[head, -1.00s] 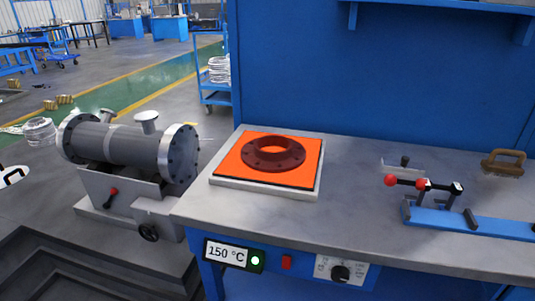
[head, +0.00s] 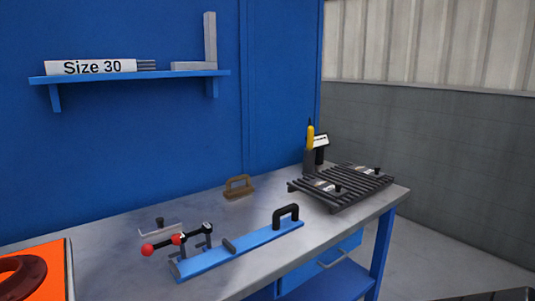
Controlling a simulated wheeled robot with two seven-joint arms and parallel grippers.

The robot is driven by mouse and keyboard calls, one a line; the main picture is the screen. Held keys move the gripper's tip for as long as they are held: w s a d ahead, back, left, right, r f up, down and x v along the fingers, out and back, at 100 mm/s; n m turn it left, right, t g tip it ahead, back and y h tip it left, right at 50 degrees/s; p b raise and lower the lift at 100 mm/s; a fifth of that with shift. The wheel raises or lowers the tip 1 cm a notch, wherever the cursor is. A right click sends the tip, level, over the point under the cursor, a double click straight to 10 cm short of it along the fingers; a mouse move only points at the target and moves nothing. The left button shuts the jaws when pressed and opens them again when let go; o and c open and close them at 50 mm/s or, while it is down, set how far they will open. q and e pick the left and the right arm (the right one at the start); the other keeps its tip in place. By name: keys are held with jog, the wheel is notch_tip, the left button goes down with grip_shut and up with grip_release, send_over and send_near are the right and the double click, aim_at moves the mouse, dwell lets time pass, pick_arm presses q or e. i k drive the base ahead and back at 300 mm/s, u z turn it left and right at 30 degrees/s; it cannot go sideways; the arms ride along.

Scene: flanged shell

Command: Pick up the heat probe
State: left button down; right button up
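A yellow tool with a dark pointed top (head: 310,137), which looks like the heat probe, stands upright in a dark holder (head: 311,161) at the back right of the workbench. A small dark device with a white display (head: 321,142) is right beside it. The lower part of the yellow tool is hidden in the holder. Neither of my grippers shows in the head view.
A dark slatted rack (head: 345,188) with small clamps lies in front of the holder. A blue bar fixture (head: 240,250) with red-knobbed levers lies nearer. A brown-handled brush (head: 239,187) sits behind it. An orange hot plate (head: 55,262) is at the left. A shelf (head: 130,77) hangs above.

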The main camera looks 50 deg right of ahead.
aim_at(310, 129)
jog(key=z, duration=3.1)
jog(key=i, duration=2.35)
jog(key=u, duration=3.15)
